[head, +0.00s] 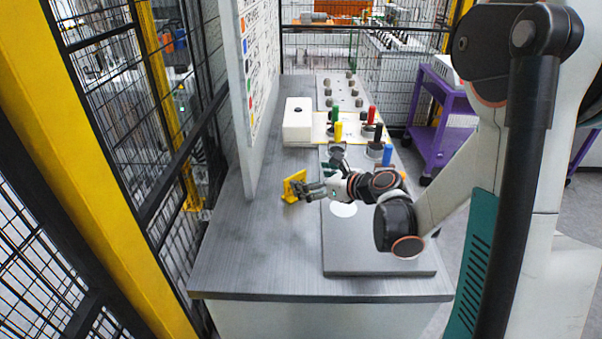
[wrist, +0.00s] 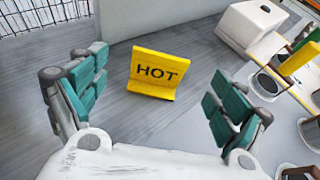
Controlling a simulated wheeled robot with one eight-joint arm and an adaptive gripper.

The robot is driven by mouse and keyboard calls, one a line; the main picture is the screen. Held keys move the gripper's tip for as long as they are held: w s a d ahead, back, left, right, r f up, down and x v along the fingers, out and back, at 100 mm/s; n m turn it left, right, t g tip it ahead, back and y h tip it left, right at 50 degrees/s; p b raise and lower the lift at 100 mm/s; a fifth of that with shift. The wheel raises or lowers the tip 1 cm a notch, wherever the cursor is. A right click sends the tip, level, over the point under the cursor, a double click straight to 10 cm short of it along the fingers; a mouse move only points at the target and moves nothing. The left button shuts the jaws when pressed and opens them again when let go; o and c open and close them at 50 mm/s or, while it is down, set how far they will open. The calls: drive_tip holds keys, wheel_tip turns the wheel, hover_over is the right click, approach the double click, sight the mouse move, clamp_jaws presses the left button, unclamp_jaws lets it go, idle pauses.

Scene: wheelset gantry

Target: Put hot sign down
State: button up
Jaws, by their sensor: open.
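The yellow hot sign (head: 294,187) stands on the grey table near the upright white board in the head view. In the wrist view the sign (wrist: 156,74) shows the black word HOT, with its foot on the table surface. My gripper (head: 310,190) is just right of the sign in the head view. In the wrist view my gripper (wrist: 158,90) has its teal-padded fingers wide apart, with the sign between and beyond them. No finger appears to touch the sign.
A white box (head: 297,121) stands farther back on the grey table (head: 240,250). Coloured pegs, such as a red one (head: 371,115) and a blue one (head: 387,155), stand behind and right of my gripper. The upright board (head: 247,90) borders the left. The table's front left is clear.

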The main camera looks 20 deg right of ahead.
drive_tip(key=p+v, duration=0.1)
drive_tip(key=v, duration=0.4)
idle(1.2)
